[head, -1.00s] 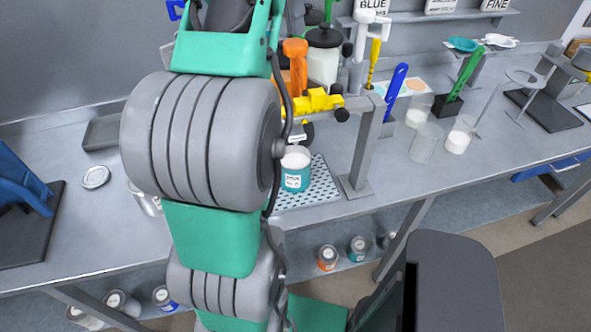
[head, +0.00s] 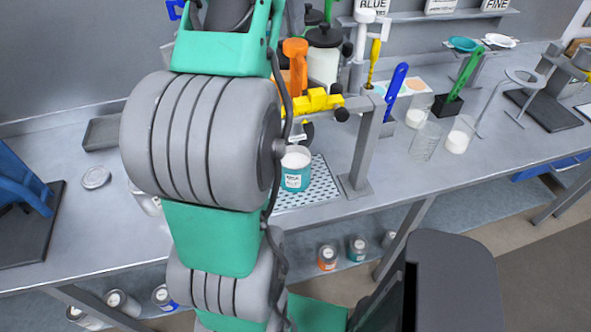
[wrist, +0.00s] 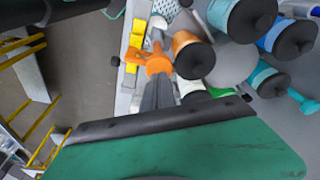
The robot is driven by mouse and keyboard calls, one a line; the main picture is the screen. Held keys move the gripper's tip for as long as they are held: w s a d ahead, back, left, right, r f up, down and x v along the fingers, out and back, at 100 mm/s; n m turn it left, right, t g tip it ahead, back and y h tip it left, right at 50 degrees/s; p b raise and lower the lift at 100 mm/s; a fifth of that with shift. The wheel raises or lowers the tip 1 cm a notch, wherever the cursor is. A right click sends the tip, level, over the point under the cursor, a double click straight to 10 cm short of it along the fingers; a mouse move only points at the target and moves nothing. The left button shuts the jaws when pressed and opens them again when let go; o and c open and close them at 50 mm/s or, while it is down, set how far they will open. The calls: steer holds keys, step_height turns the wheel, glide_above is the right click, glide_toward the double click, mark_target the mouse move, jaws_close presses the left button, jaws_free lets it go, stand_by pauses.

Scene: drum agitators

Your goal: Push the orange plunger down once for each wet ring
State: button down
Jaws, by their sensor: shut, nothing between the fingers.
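The orange plunger (head: 295,48) stands upright behind my arm in the head view, partly hidden by it. In the wrist view the orange plunger (wrist: 156,63) is just beyond the tips of my gripper (wrist: 158,82). The gripper's grey fingers are shut and empty. Their tips overlap the plunger in the picture; I cannot tell whether they touch. A yellow fitting (head: 318,101) is on the rail below it. A teal can (head: 296,176) with white contents stands under the rail. I cannot make out any wet rings. My gripper is hidden in the head view.
The can stands on a perforated tray (head: 318,186). A white plunger (head: 360,38) and black-lidded jars (head: 324,38) stand close to the orange one. Beakers (head: 425,142) and a blue-handled tool (head: 396,88) are to the right. The bench front is mostly clear.

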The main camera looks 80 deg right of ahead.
mark_target(295, 43)
steer(key=shift+f, duration=0.1)
steer(key=shift+f+b, duration=2.2)
steer(key=shift+f, duration=0.05)
steer(key=shift+r+p, duration=2.15)
steer(key=shift+r, duration=0.2)
steer(key=shift+f+b, duration=2.05)
steer(key=shift+f, duration=0.2)
steer(key=shift+r, duration=0.1)
steer(key=shift+r+p, duration=2)
steer(key=shift+r, duration=0.1)
steer(key=shift+f, duration=0.1)
